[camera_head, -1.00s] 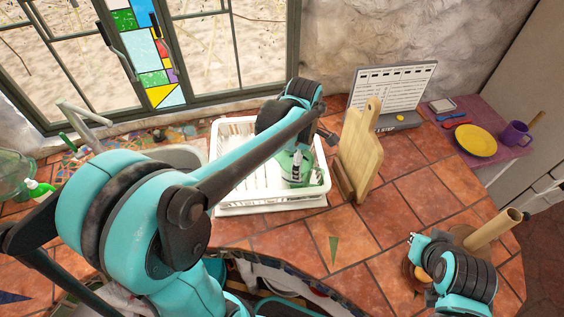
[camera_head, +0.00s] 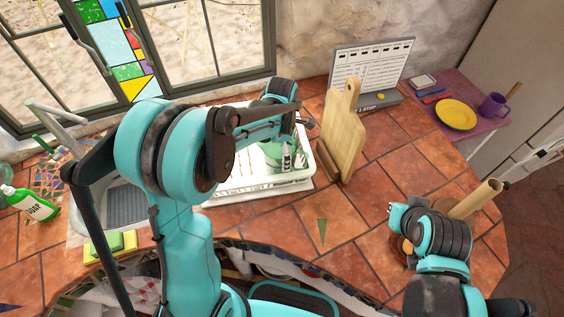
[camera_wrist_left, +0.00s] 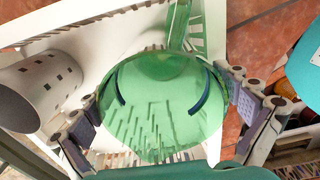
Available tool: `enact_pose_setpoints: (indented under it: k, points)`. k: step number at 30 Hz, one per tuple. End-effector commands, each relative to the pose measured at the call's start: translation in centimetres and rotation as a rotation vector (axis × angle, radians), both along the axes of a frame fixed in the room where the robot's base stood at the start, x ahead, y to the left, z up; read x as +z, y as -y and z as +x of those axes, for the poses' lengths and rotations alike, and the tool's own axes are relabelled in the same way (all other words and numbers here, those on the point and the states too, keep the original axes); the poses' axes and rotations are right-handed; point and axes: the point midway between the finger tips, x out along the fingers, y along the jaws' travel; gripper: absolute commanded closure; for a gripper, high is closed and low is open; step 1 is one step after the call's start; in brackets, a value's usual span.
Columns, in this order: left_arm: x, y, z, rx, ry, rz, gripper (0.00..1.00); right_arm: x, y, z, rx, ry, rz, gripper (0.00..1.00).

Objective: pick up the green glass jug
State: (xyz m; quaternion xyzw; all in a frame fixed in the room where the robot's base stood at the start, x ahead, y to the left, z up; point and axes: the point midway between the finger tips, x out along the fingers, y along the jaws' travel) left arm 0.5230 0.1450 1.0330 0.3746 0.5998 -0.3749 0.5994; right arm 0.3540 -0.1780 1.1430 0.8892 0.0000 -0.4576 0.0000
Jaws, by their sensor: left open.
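The green glass jug (camera_wrist_left: 165,85) fills the middle of the left wrist view, seen from above with its handle (camera_wrist_left: 180,22) toward the top. In the head view the jug (camera_head: 272,152) shows partly behind my left arm, in the white dish rack (camera_head: 235,190). My left gripper (camera_wrist_left: 166,112) is open, with one finger on each side of the jug; whether they touch it is unclear. In the head view the left gripper (camera_head: 287,158) is small and partly hidden. My right gripper (camera_head: 398,225) is low at the right, its fingers not clear.
A wooden cutting board (camera_head: 343,135) stands just right of the rack. A white perforated cylinder (camera_wrist_left: 40,90) is close left of the jug in the wrist view. A green soap bottle (camera_head: 35,205) and sponge (camera_head: 110,244) are at left. Tiles between rack and right arm are mostly clear.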

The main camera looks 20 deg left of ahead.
Motion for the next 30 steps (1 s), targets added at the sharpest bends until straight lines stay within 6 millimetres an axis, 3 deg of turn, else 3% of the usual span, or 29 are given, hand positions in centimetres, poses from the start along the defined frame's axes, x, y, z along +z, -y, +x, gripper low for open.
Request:
enact_pose_setpoints:
  k: [5, 13, 22, 30]
  points:
    - [0.0, 0.0, 0.0, 0.000, 0.000, 0.000, 0.00, 0.1, 0.0, 0.0, 0.000, 0.000, 0.000, 1.00]
    - [0.1, 0.0, 0.0, 0.000, 0.000, 0.000, 0.70, 0.0, 0.0, 0.0, 0.000, 0.000, 0.000, 1.00]
    - [0.8, 0.0, 0.0, 0.000, 0.000, 0.000, 0.71, 0.2, 0.0, 0.0, 0.000, 0.000, 0.000, 1.00]
    - [6.1, 0.0, 0.0, 0.000, 0.000, 0.000, 0.71, 1.5, 0.0, 0.0, 0.000, 0.000, 0.000, 1.00]
